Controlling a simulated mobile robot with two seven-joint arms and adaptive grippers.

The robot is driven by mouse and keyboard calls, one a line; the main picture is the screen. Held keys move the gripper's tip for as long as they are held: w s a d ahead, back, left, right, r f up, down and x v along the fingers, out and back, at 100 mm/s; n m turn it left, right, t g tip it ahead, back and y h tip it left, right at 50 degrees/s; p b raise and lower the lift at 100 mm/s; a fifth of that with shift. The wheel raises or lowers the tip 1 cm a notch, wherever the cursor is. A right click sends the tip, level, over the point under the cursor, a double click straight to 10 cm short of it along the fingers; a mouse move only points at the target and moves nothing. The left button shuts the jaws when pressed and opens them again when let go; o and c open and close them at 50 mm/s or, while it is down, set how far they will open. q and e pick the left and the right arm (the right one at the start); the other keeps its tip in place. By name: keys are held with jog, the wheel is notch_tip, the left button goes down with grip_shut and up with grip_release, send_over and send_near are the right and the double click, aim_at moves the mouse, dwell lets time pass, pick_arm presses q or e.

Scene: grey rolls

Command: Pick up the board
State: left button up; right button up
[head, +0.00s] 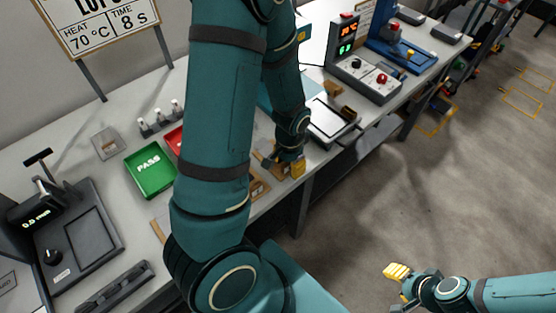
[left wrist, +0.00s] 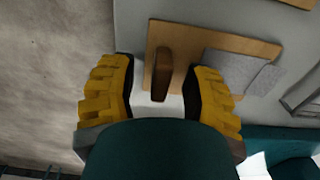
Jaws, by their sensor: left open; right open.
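In the left wrist view, a tan wooden board (left wrist: 187,45) lies on the light table near its edge. A dark brown upright handle (left wrist: 162,72) and a grey sheet (left wrist: 232,72) are on it. My left gripper (left wrist: 160,82) is open, its yellow fingers apart on either side of the handle, with gaps. In the head view, my left gripper (head: 291,167) is low at the bench's front edge, and my arm hides much of that area. My right gripper (head: 398,278) is open and empty, out over the floor at lower right.
A green PASS tray (head: 150,172) and a partly hidden red tray (head: 173,140) stand left of my arm. A black gauge device (head: 75,235) is at the left. A control box with red display (head: 365,68) stands further right.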

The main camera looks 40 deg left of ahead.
pick_arm(q)
grip_shut()
